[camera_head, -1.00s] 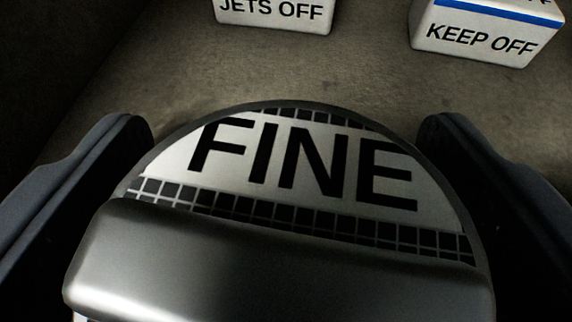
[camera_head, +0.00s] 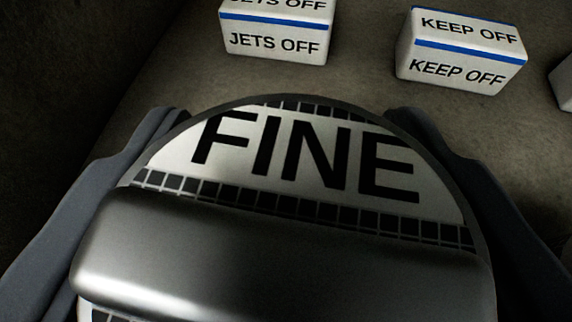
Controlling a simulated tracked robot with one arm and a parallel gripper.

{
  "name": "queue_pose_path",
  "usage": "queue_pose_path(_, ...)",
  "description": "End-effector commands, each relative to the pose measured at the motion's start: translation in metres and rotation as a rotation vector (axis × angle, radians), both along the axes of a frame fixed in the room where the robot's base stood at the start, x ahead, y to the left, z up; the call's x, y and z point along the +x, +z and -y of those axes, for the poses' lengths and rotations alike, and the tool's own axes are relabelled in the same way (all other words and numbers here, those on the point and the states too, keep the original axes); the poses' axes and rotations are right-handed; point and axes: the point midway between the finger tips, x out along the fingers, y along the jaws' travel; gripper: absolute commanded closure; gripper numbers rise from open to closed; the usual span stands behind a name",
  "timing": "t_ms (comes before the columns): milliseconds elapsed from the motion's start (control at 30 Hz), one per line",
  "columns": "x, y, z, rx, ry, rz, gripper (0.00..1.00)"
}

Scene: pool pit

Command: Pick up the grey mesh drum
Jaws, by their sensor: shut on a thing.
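The grey mesh drum (camera_head: 290,165) fills the lower middle of the view. Its round top has a white panel with the word FINE in black, a dark grid pattern and a thick grey bar across the near side. My gripper (camera_head: 285,125) has one dark finger on the left of the drum and one on the right, both shut against its sides. The drum's lower body and underside are hidden.
A white block marked JETS OFF (camera_head: 276,43) with a blue stripe sits on the floor ahead. Another marked KEEP OFF (camera_head: 460,70) sits to its right. Part of a third pale block (camera_head: 563,85) shows at the right edge. A dark wall rises at left.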

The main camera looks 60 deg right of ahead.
Motion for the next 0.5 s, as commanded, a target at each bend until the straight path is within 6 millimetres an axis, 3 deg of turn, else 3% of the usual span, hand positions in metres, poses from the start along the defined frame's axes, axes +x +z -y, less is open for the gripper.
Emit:
queue_pose_path(67, 0.001, 0.017, 0.0, 0.0, 0.0, 0.002, 0.7)
queue_pose_path(500, -0.056, 0.017, -0.035, 0.0, 0.0, -0.001, 0.7)
